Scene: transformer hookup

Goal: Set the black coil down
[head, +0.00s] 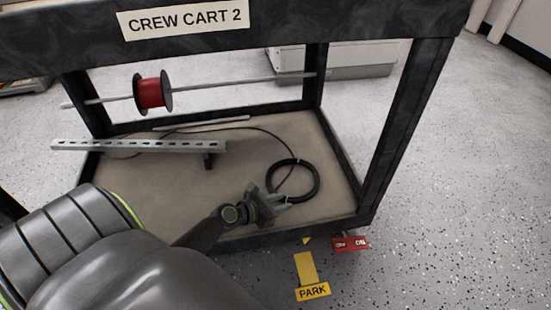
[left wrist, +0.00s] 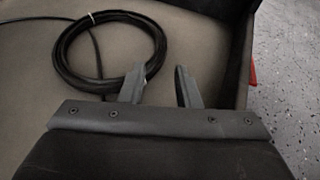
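The black coil (head: 316,174) is a ring of black cable on the beige lower shelf (head: 235,170) of the cart, near its front right. It appears to lie flat there. In the left wrist view the coil (left wrist: 64,56) has a pale tie at its top, and a cable tail runs off it. My left gripper (head: 281,199) is at the coil's near edge. In the left wrist view its fingers (left wrist: 160,78) are apart with nothing clamped between them. The left finger overlaps the coil's near right edge; whether it touches cannot be told. My right gripper is not in view.
A red spool (head: 152,93) sits on a rod across the cart. A slotted metal rail (head: 140,146) crosses the left part of the shelf. Black cart posts (head: 402,120) and the top beam (head: 330,18) frame the opening. A yellow PARK marker (head: 312,292) lies on the floor.

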